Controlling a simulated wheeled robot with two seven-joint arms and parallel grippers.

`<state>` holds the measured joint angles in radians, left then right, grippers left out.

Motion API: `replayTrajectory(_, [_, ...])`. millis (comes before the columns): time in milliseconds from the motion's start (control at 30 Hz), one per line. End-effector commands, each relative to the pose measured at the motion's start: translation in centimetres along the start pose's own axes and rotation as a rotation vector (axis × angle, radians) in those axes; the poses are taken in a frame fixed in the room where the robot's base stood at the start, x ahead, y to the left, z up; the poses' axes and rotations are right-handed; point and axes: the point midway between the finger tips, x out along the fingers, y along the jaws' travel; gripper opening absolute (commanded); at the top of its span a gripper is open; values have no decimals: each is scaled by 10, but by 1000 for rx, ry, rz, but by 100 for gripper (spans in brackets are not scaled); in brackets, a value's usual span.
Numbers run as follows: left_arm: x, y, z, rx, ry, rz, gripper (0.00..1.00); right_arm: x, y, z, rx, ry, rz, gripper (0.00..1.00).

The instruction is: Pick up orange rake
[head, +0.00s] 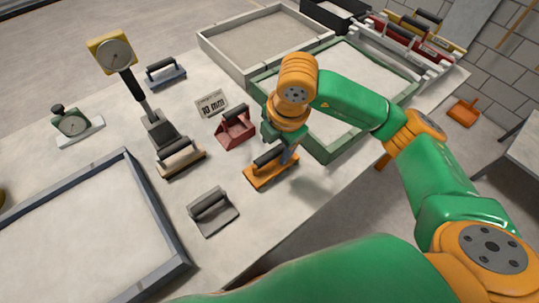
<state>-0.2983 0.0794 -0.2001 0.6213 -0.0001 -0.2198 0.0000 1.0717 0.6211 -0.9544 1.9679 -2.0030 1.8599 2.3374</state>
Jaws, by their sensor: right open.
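The orange rake (262,177), a flat orange plate with a dark bar handle on top, lies on the light table near its front edge. My right gripper (284,158) points down at the right end of its handle. It is open. Its fingers are small and partly merge with the rake, so I cannot tell whether they straddle or touch the handle. The right end of the rake is partly hidden by the gripper. My left gripper is not in view.
A red scoop-like tool (235,130), a grey tool (212,212) and a tan tool (180,159) lie close by. A dial gauge on a post (115,55) stands at left. A green-framed sandbed (335,152) lies right behind my wrist. A blue-grey frame (150,210) is at left.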

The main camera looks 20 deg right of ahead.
Motion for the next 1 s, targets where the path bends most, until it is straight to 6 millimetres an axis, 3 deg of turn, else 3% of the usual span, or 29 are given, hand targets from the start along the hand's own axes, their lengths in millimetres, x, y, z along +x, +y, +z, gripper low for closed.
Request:
replayTrajectory(167, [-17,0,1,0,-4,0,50,30,5,-2,-3,4,-7,64])
replayTrajectory(300, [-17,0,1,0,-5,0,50,52,5,-2,-4,5,-2,64])
replayTrajectory(500, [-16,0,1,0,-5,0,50,56,6,-3,-6,7,1,64])
replayTrajectory(533, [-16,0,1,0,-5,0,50,56,6,-3,-7,7,1,62])
replayTrajectory(767, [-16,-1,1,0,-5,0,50,55,5,-3,-7,8,1,0])
replayTrajectory(1000, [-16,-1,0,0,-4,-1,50,55,6,-3,-7,9,2,0])
